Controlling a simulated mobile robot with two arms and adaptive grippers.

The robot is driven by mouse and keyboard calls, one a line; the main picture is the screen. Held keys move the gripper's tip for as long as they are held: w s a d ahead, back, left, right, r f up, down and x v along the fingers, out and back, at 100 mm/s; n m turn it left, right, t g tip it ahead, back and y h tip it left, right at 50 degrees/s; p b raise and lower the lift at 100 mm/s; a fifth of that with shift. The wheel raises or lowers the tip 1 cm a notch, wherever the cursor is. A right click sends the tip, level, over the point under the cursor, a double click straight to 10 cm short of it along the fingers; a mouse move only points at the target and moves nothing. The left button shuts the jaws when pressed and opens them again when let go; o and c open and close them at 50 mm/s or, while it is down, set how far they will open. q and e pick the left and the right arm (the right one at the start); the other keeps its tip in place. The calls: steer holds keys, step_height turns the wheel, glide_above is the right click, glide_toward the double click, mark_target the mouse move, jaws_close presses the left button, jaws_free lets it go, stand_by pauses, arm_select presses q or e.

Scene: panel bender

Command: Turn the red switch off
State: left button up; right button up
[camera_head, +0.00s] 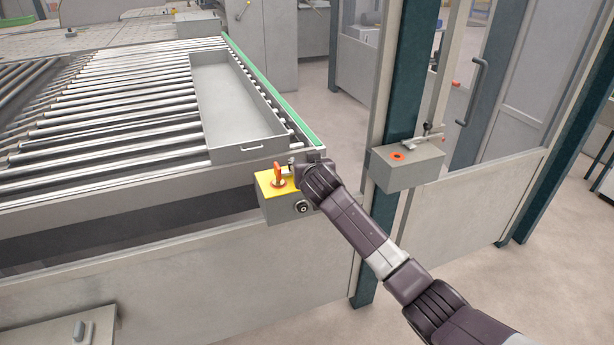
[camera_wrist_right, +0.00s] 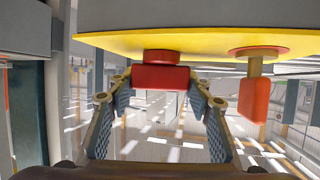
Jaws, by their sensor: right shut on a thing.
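The red switch (camera_wrist_right: 165,77) is on the yellow face of a control box, between the fingertips of my right gripper (camera_wrist_right: 166,84) in the right wrist view. The fingertips are at its two sides, and the gripper is shut on it. In the head view, my right gripper (camera_head: 296,170) is at the right part of the yellow-topped control box (camera_head: 277,205) and hides the red switch. A second, orange-red handle (camera_head: 278,172) stands on the same box, left of my gripper. It also shows in the right wrist view (camera_wrist_right: 253,100), apart from the fingers. My left gripper is not in view.
A roller conveyor (camera_head: 110,110) with a grey tray (camera_head: 235,105) lies behind the box. A second grey box (camera_head: 408,170) with an orange-red ring is on a post to the right. A round black-and-silver fitting (camera_head: 302,207) is on the front of the yellow-topped box.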

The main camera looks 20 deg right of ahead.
steer(key=shift+a+f+m+h+b, duration=0.2)
steer(key=shift+f+m+h+b, duration=0.05)
steer(key=shift+m+h+b, duration=0.6)
steer(key=shift+d+m+g+h+b, duration=0.15)
steer(key=shift+m+g+h+b, duration=0.45)
steer(key=shift+m+h+b, duration=0.45)
steer(key=shift+r+b, duration=0.1)
steer(key=shift+b, duration=0.3)
steer(key=shift+d+r+g+h+b, duration=0.1)
steer(key=shift+g+h+b, duration=0.2)
steer(key=shift+h, duration=0.1)
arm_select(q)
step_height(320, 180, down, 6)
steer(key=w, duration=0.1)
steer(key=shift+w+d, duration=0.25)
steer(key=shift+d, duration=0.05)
arm_select(e)
steer(key=shift+r+m, duration=0.1)
steer(key=shift+m, duration=0.2)
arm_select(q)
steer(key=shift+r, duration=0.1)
arm_select(e)
steer(key=o, duration=1.7)
